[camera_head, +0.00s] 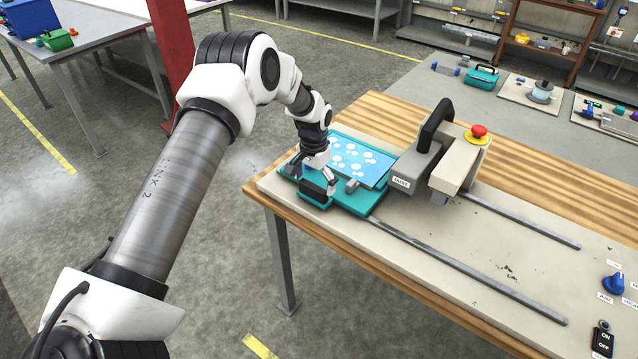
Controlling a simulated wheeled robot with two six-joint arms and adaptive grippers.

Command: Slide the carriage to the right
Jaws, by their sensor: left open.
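The teal carriage (357,201) sits at the left end of two metal rails (470,270) on a beige base plate. A light blue sheet with white spots (361,160) lies on the carriage. A black block-shaped part (312,190) is at the carriage's front left. My left gripper (316,183) is open and points down over the front left of the carriage, close to the black part. I cannot tell whether it touches it. The gripper hides part of the carriage's left side. My right gripper is not in view.
The grey press head (408,172) with a black handle (436,124) stands just right of the carriage, with a red button (479,131) behind it. The rails are clear to the right. A blue knob (613,283) and an on/off switch (602,342) are at the far right.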

